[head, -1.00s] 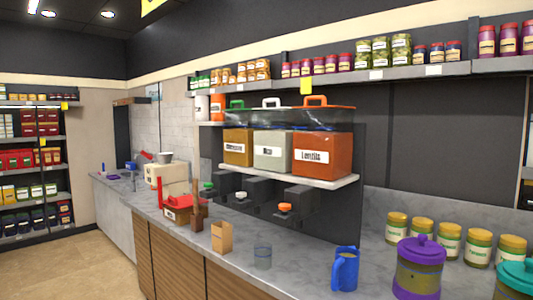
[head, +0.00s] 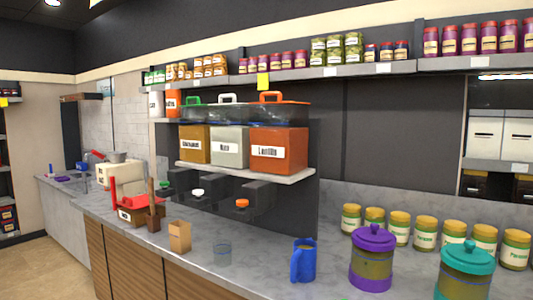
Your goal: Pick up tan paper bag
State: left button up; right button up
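Neither of my grippers shows in the head view, and nothing hides the bag.
A blue mug (head: 303,260), a purple-lidded canister (head: 372,258) and a teal-lidded canister (head: 466,272) stand to the right on the counter (head: 262,262). Dispensers with bins (head: 279,150) hang above the counter behind the bag. Several yellow-lidded jars (head: 399,229) line the back.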

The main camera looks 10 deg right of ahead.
aim_at(179, 230)
jog(key=i+j, duration=0.2)
jog(key=j, duration=0.15)
jog(key=i+j, duration=0.25)
jog(key=i+j+z, duration=0.1)
jog(key=j, duration=0.3)
jog(key=i+j, duration=0.5)
jog(key=j, duration=0.2)
jog(key=i+j+z, duration=0.1)
jog(key=j, duration=0.25)
jog(key=i, duration=0.1)
